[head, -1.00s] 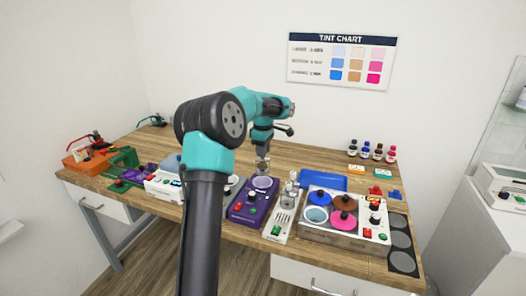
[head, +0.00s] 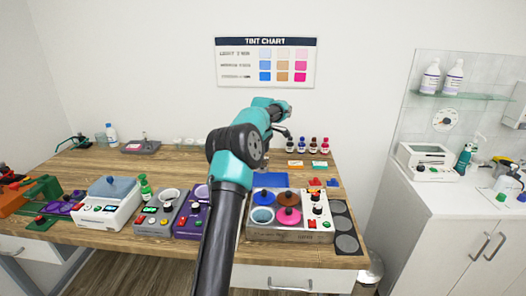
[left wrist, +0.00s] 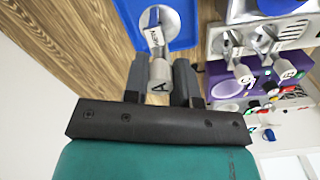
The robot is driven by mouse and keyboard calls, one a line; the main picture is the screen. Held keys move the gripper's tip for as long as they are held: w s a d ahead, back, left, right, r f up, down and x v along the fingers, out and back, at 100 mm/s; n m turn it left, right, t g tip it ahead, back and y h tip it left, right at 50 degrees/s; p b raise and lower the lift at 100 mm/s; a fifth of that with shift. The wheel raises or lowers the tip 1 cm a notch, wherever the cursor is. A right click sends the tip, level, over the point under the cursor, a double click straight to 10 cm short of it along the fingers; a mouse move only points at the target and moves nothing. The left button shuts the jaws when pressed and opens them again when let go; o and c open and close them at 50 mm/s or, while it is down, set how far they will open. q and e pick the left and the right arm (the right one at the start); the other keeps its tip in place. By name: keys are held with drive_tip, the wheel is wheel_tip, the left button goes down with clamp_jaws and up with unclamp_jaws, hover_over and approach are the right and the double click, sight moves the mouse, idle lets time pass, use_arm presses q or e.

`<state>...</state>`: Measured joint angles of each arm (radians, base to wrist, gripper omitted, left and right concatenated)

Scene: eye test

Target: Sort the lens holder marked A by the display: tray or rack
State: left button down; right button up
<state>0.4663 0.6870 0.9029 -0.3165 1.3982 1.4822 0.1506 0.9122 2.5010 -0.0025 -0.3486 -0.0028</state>
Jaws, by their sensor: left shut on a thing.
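My left gripper (left wrist: 160,68) is shut on the grey lens holder marked A (left wrist: 158,82), seen in the left wrist view. The holder's stem carries small lettering, and its round end appears over the blue tray (left wrist: 188,38); I cannot tell whether it touches. The tray also shows in the head view (head: 270,180), partly behind my arm. A grey rack (left wrist: 214,40) with two more lens holders (left wrist: 242,72) stands beside the tray in the wrist view. A grey unit with a small green display (head: 150,210) stands on the table; its reading is too small. My right gripper is not in view.
A purple unit (head: 188,222) stands left of my arm, and a box with coloured discs (head: 290,236) stands right of it. Small bottles (head: 302,145) line the back right. A tint chart (head: 265,62) hangs on the wall. The table's back left has free wood.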

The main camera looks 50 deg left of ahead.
sight(266, 168)
use_arm(q)
drive_tip(key=shift+w+d+f, duration=0.1)
drive_tip(key=shift+w+d, duration=0.2)
drive_tip(key=shift+w, duration=0.35)
drive_tip(key=shift+f, duration=0.1)
drive_tip(key=shift+f, duration=3.55)
drive_tip(key=shift+f, duration=0.3)
drive_tip(key=c, duration=0.5)
unclamp_jaws()
drive_tip(key=shift+r, duration=0.1)
drive_tip(key=shift+r, duration=2.9)
